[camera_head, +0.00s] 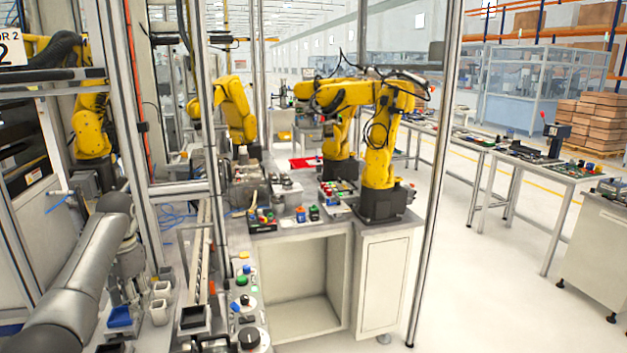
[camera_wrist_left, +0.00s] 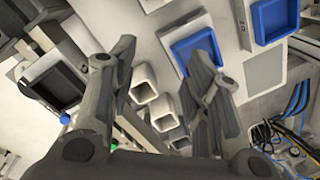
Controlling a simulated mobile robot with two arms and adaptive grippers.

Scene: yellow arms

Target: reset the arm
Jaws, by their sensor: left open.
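My left arm (camera_head: 85,270) comes in from the left in the head view, bent at the elbow, with its wrist pointing down over the workbench. The left gripper (camera_head: 124,295) is small there and partly hard to make out. In the left wrist view the left gripper (camera_wrist_left: 165,55) shows its two dark fingers spread apart with nothing held between them. White square cups (camera_wrist_left: 144,84) lie beyond and between the fingers, apart from them as far as I can tell. My right gripper is in neither view.
Blue trays (camera_head: 119,318) and white cups (camera_head: 159,311) stand on the bench near the gripper. A control strip with buttons and a black knob (camera_head: 249,338) lies to the right. Metal frame posts (camera_head: 125,150) rise close to my arm. Yellow robot arms (camera_head: 378,150) stand farther back.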

